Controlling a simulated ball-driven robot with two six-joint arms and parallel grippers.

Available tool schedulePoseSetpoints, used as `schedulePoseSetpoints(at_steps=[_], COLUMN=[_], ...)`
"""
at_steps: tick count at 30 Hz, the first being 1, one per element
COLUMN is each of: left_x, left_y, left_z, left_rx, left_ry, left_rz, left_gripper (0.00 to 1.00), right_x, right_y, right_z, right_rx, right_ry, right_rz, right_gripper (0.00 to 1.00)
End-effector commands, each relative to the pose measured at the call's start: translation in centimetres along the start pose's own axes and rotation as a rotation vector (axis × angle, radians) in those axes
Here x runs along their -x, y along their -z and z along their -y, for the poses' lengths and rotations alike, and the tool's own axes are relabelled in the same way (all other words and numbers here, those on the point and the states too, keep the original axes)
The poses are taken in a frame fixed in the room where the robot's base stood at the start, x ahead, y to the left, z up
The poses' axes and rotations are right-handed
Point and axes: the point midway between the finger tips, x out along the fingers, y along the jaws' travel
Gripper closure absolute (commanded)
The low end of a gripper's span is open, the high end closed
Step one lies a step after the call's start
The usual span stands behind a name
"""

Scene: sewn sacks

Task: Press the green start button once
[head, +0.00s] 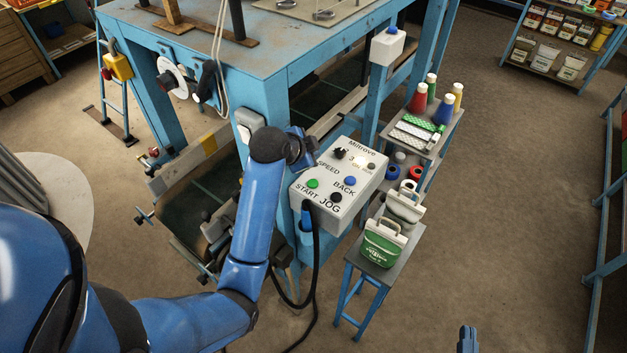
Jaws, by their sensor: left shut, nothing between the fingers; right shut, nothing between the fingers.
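The green start button (312,184) is on the near left of the white control box (348,172), above the printed word START. My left gripper (306,153) is at the box's upper left edge, behind and above the green button, and apart from it in the picture. It is shut and empty, partly hidden by my wrist. My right gripper (468,338) shows only as a small blue tip at the bottom edge, far from the box; it is shut and empty.
Beside the green button are a blue button (350,181), a black button (336,197) and a black knob (340,153). A black cable (316,260) hangs in front of the box. A stool (376,252) with small sacks stands to the right.

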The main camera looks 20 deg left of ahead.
Motion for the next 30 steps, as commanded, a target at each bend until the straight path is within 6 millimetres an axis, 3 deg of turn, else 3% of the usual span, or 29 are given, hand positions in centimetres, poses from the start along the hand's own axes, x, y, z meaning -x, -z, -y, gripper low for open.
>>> schedulePoseSetpoints(at_steps=[13, 30], left_x=[-0.8, -5.0], left_y=[-0.6, -3.7], left_z=[-0.6, -3.7], left_rx=[0.002, 0.002], left_ry=[0.001, 0.000], left_rz=[0.000, 0.000], left_gripper=[1.00, 1.00], right_x=[0.0, -0.1], right_y=[-1.2, -7.0], right_z=[0.0, 0.0], right_rx=[0.000, 0.000], right_ry=[0.000, 0.000], right_rz=[0.000, 0.000], right_gripper=[1.00, 1.00])
